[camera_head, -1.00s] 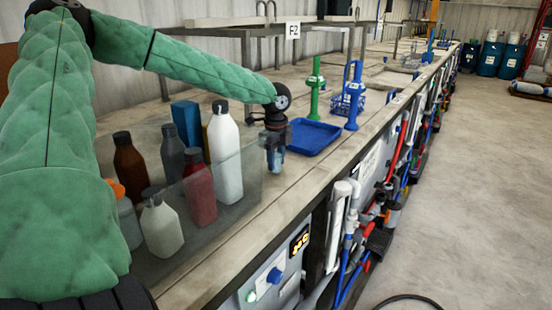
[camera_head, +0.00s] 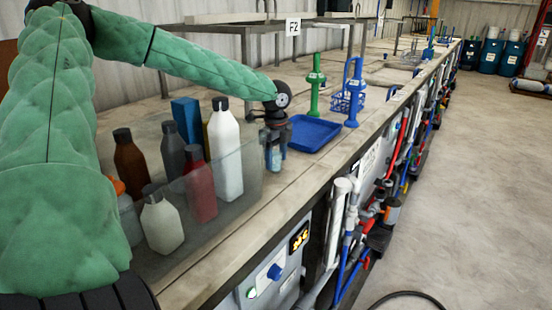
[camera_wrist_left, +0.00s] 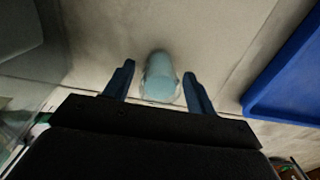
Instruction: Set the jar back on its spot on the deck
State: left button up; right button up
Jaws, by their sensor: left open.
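The jar (camera_wrist_left: 159,80) is a small pale-blue translucent vessel standing on the deck (camera_wrist_left: 215,30) in the left wrist view. My left gripper (camera_wrist_left: 159,72) is open around it, with one finger on each side and a narrow gap showing beside each. In the head view my left gripper (camera_head: 274,163) points down at the deck, and the jar (camera_head: 273,156) shows pale blue between its fingers. The gripper hides part of the jar there. My right gripper is not in view.
A clear-walled bin (camera_head: 237,180) of several bottles stands close on the left of the gripper. A blue tray (camera_head: 315,134) lies close on its right. A green stand (camera_head: 315,88) and blue stand (camera_head: 353,95) are behind. The deck's front strip (camera_head: 255,220) is clear.

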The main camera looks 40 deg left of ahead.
pick_arm(q)
notch_tip(320, 180, up, 12)
jog(key=b, duration=0.2)
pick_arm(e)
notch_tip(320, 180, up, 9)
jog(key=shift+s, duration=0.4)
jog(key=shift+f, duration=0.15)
